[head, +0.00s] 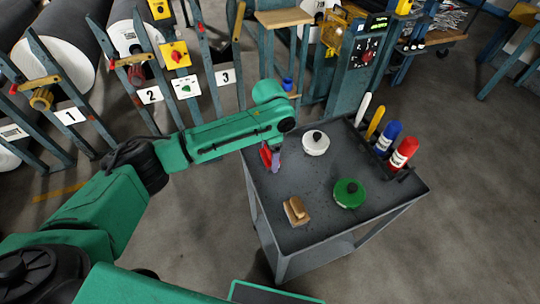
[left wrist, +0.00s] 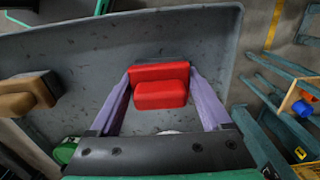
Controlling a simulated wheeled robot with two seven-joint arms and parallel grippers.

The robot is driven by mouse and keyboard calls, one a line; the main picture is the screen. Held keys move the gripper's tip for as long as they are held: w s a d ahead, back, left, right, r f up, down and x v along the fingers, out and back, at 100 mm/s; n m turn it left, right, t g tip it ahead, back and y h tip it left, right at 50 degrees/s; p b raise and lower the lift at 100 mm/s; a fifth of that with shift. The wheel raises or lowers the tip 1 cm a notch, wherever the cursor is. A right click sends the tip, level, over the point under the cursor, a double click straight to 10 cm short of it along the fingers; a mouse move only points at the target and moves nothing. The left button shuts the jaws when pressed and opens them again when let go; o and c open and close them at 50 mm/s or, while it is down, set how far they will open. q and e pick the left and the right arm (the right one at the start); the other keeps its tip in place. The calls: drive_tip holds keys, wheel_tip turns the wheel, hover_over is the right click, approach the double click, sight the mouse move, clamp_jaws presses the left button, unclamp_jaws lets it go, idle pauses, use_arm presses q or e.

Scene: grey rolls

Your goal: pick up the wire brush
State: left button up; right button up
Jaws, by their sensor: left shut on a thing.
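A red block-shaped piece with a smaller raised part (left wrist: 160,86) sits between the fingers of my left gripper (left wrist: 160,92). In the head view the same red piece (head: 265,156) shows at the left edge of the grey table, partly hidden by my left gripper (head: 272,160). The gripper is shut on it. I cannot tell whether it touches the tabletop. A brown block of similar form (head: 296,211) lies near the table's front; it also shows in the left wrist view (left wrist: 28,95). No bristles show on either, so I cannot tell which is the wire brush. My right gripper is not in view.
The grey table (head: 325,185) carries a white round pot with a dark knob (head: 316,144) and a green one (head: 348,194). A rack at its right holds blue (head: 388,137) and red (head: 403,153) bottles. Racks of grey rolls (head: 60,65) stand behind at left.

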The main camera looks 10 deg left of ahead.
use_arm(q)
wheel_tip(320, 180, up, 20)
drive_tip(key=p, duration=0.2)
